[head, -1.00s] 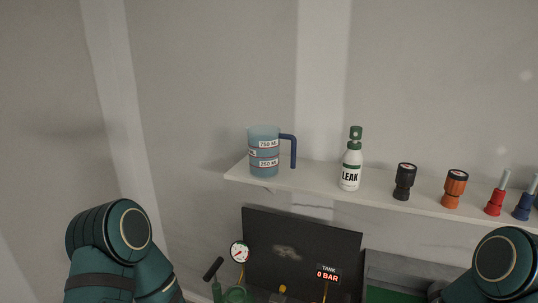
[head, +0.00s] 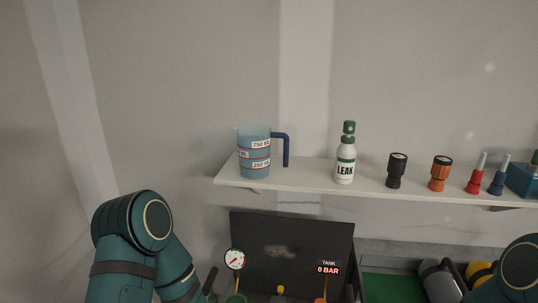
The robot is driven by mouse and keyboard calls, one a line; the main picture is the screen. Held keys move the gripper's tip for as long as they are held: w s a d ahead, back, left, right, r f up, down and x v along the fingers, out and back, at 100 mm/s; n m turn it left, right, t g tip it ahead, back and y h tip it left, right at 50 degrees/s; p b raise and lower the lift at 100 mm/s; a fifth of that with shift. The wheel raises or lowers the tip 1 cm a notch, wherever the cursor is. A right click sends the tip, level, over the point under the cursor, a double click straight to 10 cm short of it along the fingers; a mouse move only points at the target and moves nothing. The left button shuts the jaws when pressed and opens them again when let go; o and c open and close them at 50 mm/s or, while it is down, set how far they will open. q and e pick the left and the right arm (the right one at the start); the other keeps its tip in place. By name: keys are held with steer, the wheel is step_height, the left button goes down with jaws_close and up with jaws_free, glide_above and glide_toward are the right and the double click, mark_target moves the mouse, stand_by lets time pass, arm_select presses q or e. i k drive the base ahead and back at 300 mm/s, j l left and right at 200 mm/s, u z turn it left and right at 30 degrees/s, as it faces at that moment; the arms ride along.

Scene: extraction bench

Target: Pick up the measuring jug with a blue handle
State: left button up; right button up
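The measuring jug (head: 254,153) is a translucent blue cup with white volume labels, standing upright at the left end of the white wall shelf (head: 315,186). Its blue handle (head: 286,149) points right. My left arm shows at the lower left and my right arm at the lower right edge, both below the shelf and apart from the jug. Neither gripper is visible in the head view.
On the shelf, right of the jug, stand a white LEAK bottle (head: 345,160), a black cylinder (head: 396,171), an orange one (head: 440,174), and red (head: 475,178) and blue (head: 498,179) items. Below are a dark panel (head: 290,245), a pressure gauge (head: 235,259) and a green surface (head: 388,287).

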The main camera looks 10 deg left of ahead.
mark_target(254, 140)
steer(key=j+z, duration=0.3)
steer(key=j, duration=0.15)
steer(key=j+z, duration=0.7)
steer(key=j, duration=0.15)
steer(key=k+j+z, duration=0.15)
steer(key=j+z, duration=0.55)
steer(key=k+j+z, duration=0.15)
steer(key=j+z, duration=0.15)
steer(key=j, duration=0.2)
steer(key=k+j+z, duration=0.15)
steer(key=j+z, duration=0.2)
steer(key=k+j+z, duration=0.15)
steer(key=j+z, duration=0.2)
steer(key=j, duration=0.1)
